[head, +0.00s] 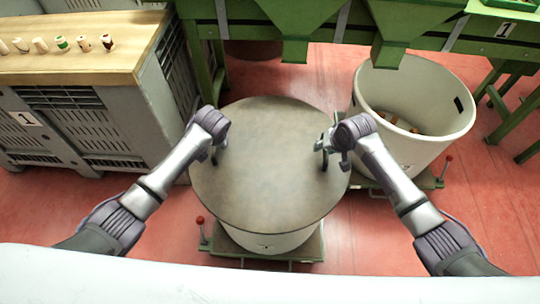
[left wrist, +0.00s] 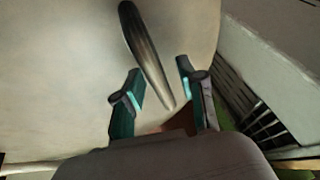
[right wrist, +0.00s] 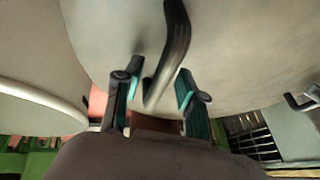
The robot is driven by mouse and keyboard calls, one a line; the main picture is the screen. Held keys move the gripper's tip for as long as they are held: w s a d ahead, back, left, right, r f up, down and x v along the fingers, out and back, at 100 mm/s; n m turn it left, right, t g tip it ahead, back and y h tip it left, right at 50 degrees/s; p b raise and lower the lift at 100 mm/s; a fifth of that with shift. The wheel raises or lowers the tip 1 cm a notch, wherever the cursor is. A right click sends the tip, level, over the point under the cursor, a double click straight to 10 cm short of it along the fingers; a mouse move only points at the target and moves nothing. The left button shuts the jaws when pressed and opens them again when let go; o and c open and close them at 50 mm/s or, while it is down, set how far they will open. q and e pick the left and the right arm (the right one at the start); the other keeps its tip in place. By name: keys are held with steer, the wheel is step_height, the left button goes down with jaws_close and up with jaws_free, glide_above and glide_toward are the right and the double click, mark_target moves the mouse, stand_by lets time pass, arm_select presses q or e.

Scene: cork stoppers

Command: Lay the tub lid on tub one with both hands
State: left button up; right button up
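The round brown-grey tub lid (head: 262,165) lies over a pale tub (head: 268,241) in the middle of the head view. It hides the tub's rim, so I cannot tell whether they touch. My left gripper (head: 217,152) is at the lid's left handle. In the left wrist view this dark handle (left wrist: 146,45) runs between the open fingers (left wrist: 160,88), with gaps beside it. My right gripper (head: 326,152) is at the right handle. In the right wrist view that handle (right wrist: 175,45) passes between the open fingers (right wrist: 158,88), not clasped.
An open pale tub (head: 440,100) with some corks inside stands right of the lid. A grey crate (head: 125,115) with a wooden top (head: 85,65) bearing several stoppers is at left. Green machinery (head: 300,20) spans the back. The tub stands on a green trolley (head: 225,246).

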arm_select(q)
steer(key=shift+r, duration=0.1)
steer(key=v, duration=1.1)
steer(key=shift+s+r, duration=0.25)
steer(key=shift+r, duration=0.05)
arm_select(e)
steer(key=v, duration=1.2)
arm_select(q)
steer(key=shift+d, duration=0.1)
